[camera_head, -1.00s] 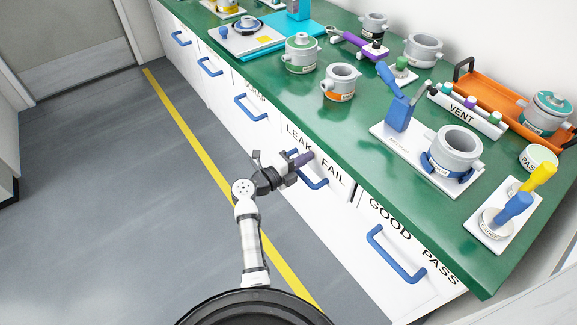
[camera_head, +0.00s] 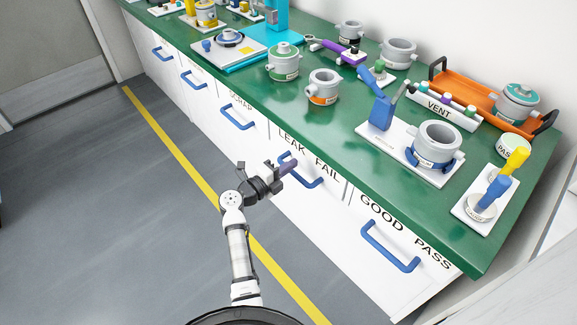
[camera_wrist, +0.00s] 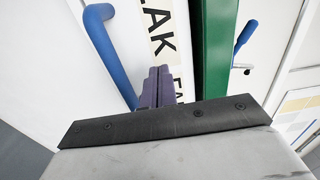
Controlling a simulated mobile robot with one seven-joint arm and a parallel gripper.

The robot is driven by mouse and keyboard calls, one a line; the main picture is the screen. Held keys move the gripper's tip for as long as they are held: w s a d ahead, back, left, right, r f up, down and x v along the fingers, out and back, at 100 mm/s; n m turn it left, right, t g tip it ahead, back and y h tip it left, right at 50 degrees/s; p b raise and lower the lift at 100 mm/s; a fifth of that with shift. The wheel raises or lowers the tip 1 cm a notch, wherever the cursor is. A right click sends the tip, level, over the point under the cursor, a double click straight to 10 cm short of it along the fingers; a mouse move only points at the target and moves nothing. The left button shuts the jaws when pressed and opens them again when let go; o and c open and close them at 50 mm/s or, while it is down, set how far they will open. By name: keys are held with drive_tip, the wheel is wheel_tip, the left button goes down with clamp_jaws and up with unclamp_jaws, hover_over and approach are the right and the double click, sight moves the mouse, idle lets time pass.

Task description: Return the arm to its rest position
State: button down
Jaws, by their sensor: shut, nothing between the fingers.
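My arm (camera_head: 238,250) rises from the base at the bottom of the head view, over the grey floor in front of the counter. My gripper (camera_head: 290,165) is shut and empty, and it points right toward the LEAK FAIL drawer (camera_head: 334,183). In the head view its tip overlaps the blue handle (camera_head: 312,180) of that drawer; whether they touch I cannot tell. In the wrist view the purple fingers (camera_wrist: 157,85) are together, with the blue handle (camera_wrist: 108,50) to their left and the drawer lettering behind them.
The green counter (camera_head: 330,120) carries several pots, a blue press on a white plate (camera_head: 370,140), a VENT rack (camera_head: 440,108) and an orange tray (camera_head: 470,95). The GOOD PASS drawer (camera_head: 375,215) looks shut. Open floor (camera_head: 90,200) lies to the left, beyond a yellow line (camera_head: 185,165).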

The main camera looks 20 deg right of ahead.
drive_tip(key=b+v, duration=0.1)
drive_tip(key=v, duration=0.9)
drive_tip(key=shift+b, duration=0.35)
